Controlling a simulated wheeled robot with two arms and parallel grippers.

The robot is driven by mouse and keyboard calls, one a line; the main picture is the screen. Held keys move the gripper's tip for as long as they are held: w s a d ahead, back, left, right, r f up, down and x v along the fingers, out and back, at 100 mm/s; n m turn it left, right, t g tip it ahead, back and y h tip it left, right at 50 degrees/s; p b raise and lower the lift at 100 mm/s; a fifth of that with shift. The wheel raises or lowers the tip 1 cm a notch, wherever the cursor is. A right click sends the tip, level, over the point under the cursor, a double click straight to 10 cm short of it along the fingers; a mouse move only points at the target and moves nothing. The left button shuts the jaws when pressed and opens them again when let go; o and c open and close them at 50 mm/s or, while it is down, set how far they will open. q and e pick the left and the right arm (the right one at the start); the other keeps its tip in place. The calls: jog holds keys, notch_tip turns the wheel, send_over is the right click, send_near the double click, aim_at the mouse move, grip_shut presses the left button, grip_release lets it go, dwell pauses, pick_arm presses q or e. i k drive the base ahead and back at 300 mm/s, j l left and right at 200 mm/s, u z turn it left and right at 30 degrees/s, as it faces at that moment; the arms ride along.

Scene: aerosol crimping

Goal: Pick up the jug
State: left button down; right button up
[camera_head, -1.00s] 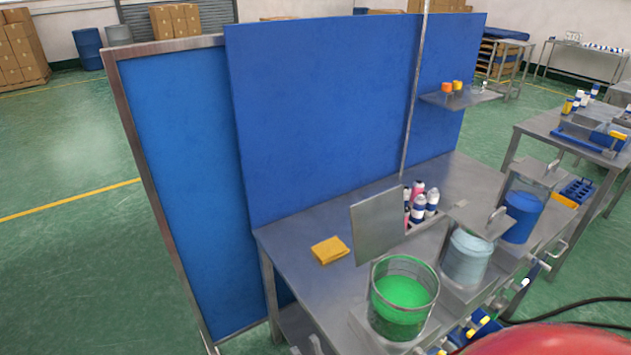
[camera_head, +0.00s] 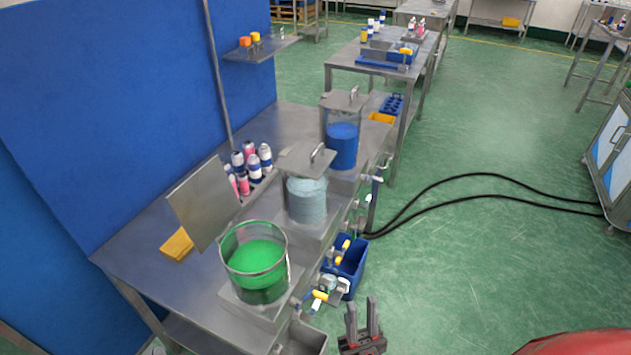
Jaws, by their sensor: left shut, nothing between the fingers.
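I cannot make out with certainty which thing is the jug. Three round clear vessels stand in a row along the steel bench: one with green liquid (camera_head: 255,262), its top open; one with pale blue liquid (camera_head: 306,200), its lid on; and one with blue liquid (camera_head: 342,146), also lidded. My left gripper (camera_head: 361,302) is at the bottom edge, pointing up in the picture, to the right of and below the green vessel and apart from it. It is shut with nothing in it. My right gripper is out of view.
A blue bin (camera_head: 350,265) with taps above it sits at the bench's front side. Black hoses (camera_head: 450,184) cross the otherwise open green floor at right.

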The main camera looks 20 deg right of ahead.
aim_at(331, 273)
jog(key=j+z, duration=1.25)
jog(key=j, duration=0.15)
jog(key=k+j+z, duration=0.15)
jog(key=j+z, duration=0.3)
jog(key=j, duration=0.5)
jog(key=k+j+z, duration=0.1)
jog(key=j, duration=0.45)
jog(key=k+j, duration=0.15)
jog(key=j, duration=0.35)
jog(key=z, duration=0.05)
